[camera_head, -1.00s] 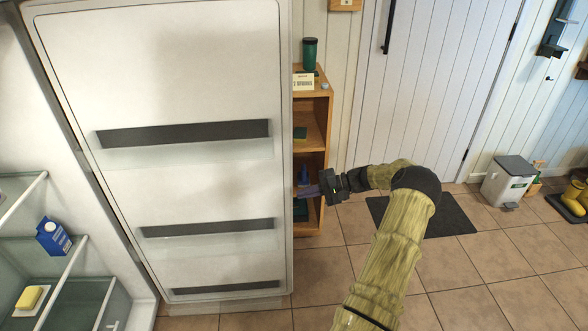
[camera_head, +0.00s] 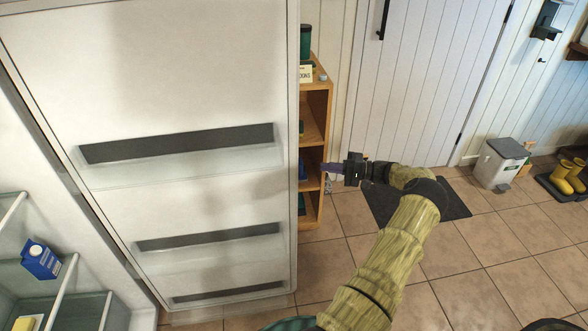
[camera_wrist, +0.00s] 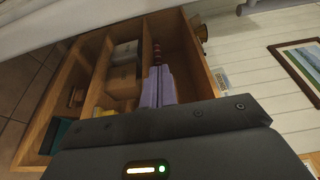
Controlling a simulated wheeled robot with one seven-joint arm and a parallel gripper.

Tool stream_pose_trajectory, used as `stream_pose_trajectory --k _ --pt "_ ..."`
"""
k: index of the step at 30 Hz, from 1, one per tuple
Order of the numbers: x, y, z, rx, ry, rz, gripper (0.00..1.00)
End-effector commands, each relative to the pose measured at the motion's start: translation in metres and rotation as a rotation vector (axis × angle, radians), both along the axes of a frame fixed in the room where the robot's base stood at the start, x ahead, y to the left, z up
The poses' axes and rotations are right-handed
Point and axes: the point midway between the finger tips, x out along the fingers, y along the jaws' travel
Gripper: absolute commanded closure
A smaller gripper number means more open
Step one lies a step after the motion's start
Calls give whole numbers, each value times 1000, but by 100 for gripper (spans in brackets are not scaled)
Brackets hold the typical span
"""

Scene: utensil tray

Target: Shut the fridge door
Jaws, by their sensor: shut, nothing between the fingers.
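The fridge door (camera_head: 180,75) stands open on the left of the head view. Its inner face, with dark door shelves, is toward the camera. The fridge interior (camera_head: 60,290) shows at the lower left, with a blue carton (camera_head: 40,258) and a yellow block (camera_head: 24,323) on its shelves. My gripper (camera_head: 328,168) is shut and empty, just right of the door's free edge and apart from it in the picture. In the wrist view the shut purple-grey fingers (camera_wrist: 158,88) point toward a wooden shelf unit, with a pale panel edge across the top left.
The wooden shelf unit (camera_head: 316,105) stands behind the door's free edge, a dark green cup (camera_head: 305,42) on top. A dark mat (camera_head: 455,200) lies before the white plank door (camera_head: 425,80). A white bin (camera_head: 500,163) stands right. Tiled floor is clear at lower right.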

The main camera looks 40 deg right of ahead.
Motion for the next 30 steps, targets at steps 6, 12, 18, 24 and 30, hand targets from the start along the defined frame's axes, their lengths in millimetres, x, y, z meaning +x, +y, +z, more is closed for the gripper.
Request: stream_pose_trajectory --k 6,12,18,24,30 --pt "7 8 0 1 1 17 100" --pt "17 17 0 2 1 24 100" --pt "36 33 0 2 1 18 100" --pt "61 54 0 1 1 14 100" --pt "76 73 0 2 3 11 100"
